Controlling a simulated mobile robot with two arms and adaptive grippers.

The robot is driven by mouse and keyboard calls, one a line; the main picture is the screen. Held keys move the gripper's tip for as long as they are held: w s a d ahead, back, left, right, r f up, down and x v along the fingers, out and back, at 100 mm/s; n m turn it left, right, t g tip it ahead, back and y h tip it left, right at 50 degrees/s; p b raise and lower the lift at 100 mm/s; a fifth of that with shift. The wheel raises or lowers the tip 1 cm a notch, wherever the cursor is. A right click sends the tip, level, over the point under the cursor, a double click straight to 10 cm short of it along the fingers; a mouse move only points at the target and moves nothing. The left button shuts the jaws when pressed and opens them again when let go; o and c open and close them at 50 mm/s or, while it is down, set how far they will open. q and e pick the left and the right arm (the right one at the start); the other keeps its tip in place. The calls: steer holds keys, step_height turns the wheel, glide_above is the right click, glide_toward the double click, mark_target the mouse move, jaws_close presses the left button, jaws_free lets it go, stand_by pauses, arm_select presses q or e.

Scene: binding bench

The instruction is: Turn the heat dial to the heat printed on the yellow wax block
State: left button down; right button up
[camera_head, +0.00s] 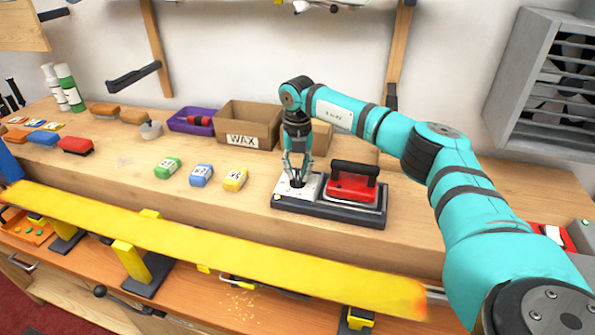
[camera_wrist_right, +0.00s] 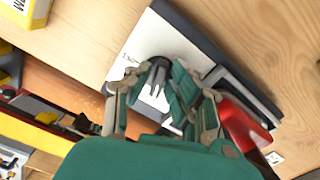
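The yellow wax block (camera_head: 235,180) lies on the bench left of the waxing iron's base; its white label is too small to read. Part of a yellow block with a white label shows at the top left of the wrist view (camera_wrist_right: 38,8). The heat dial (camera_head: 297,181) is a dark knob on the light plate (camera_head: 283,189) at the left end of the base. My right gripper (camera_head: 296,172) points down over it, with its fingers close around the knob (camera_wrist_right: 160,74). The fingers hide much of the dial and its markings. My left gripper is not in view.
The red iron (camera_head: 352,186) with a black handle sits on the dark base (camera_head: 330,210), right beside my gripper. Green (camera_head: 168,167) and blue (camera_head: 202,175) blocks lie to the left. A cardboard WAX box (camera_head: 247,125) stands behind. A long yellow ski (camera_head: 200,244) runs along the front.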

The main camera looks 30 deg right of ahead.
mark_target(297, 174)
steer(key=shift+o, duration=1)
steer(key=shift+s+f, duration=0.1)
step_height(297, 174, up, 12)
steer(key=shift+f, duration=0.1)
